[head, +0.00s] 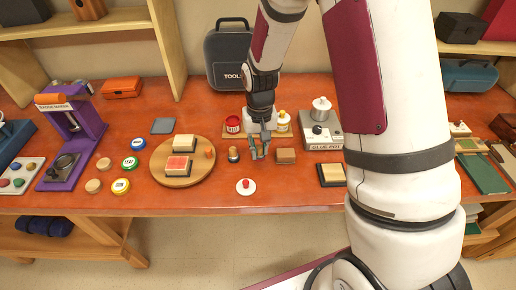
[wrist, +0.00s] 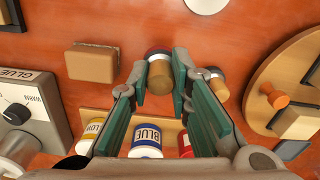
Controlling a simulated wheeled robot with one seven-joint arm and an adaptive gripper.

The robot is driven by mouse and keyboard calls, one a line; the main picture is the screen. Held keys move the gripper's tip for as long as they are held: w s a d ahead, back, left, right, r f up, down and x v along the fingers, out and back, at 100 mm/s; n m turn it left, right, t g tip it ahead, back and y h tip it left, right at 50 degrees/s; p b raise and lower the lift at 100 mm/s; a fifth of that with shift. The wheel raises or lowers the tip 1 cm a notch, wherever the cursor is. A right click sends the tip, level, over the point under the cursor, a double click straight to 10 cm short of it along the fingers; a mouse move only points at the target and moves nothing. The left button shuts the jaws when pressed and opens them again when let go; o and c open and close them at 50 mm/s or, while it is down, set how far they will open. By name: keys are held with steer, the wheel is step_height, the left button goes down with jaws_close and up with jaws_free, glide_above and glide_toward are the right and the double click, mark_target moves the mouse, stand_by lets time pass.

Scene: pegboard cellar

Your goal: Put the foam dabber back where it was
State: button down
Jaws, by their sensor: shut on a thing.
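My gripper (wrist: 159,75) is shut on a small round dabber (wrist: 159,78) with a tan body and a dark red band, just above or on the orange bench; I cannot tell if it touches. In the head view my gripper (head: 260,152) hides most of it. A similar dabber (wrist: 215,84) with a tan body and dark blue band stands beside the right finger, and shows left of my gripper in the head view (head: 233,154). I cannot tell from looks alone which is the foam one.
A round board (head: 157,170) with stamp blocks lies left, a brown block (head: 286,156) right. Behind are a jar rack (wrist: 98,124) with paint jars and a glue pot (head: 322,141). A white dish (head: 239,188) with a red piece is in front. Bare bench lies around the dish.

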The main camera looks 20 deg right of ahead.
steer(key=shift+w+d+f, duration=0.1)
steer(key=shift+w+d, duration=0.1)
steer(key=shift+w, duration=1)
steer(key=shift+w+f, duration=0.15)
steer(key=shift+w, duration=0.15)
steer(key=shift+f+p, duration=0.5)
steer(key=shift+f, duration=1.15)
steer(key=shift+f, duration=0.15)
steer(key=c, duration=1.5)
jaws_free()
steer(key=shift+o, duration=0.2)
